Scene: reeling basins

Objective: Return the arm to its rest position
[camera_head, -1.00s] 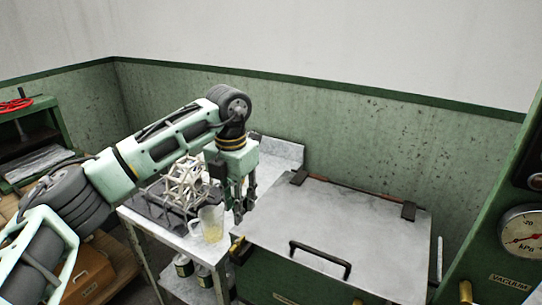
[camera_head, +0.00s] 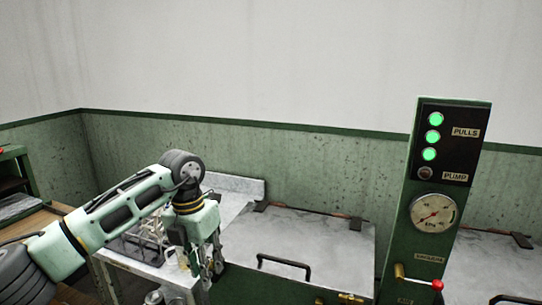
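My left arm comes in from the left, pale green with dark joints. My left gripper (camera_head: 210,270) points down at the front left corner of the closed basin, over the edge of the small side table (camera_head: 125,263). Its fingers look apart, and I see nothing held between them. A pale jug (camera_head: 172,264) stands on the side table just left of the gripper, partly hidden by it. A pale lattice frame (camera_head: 150,232) behind the arm is also partly hidden. My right gripper is out of view.
The closed basin lid (camera_head: 310,240) with a black handle (camera_head: 284,265) lies right of the gripper. A green panel (camera_head: 440,190) with three lit green lamps, a gauge and a red-knobbed lever stands beyond it. A second lid (camera_head: 495,270) is at far right. A shelf (camera_head: 14,180) stands far left.

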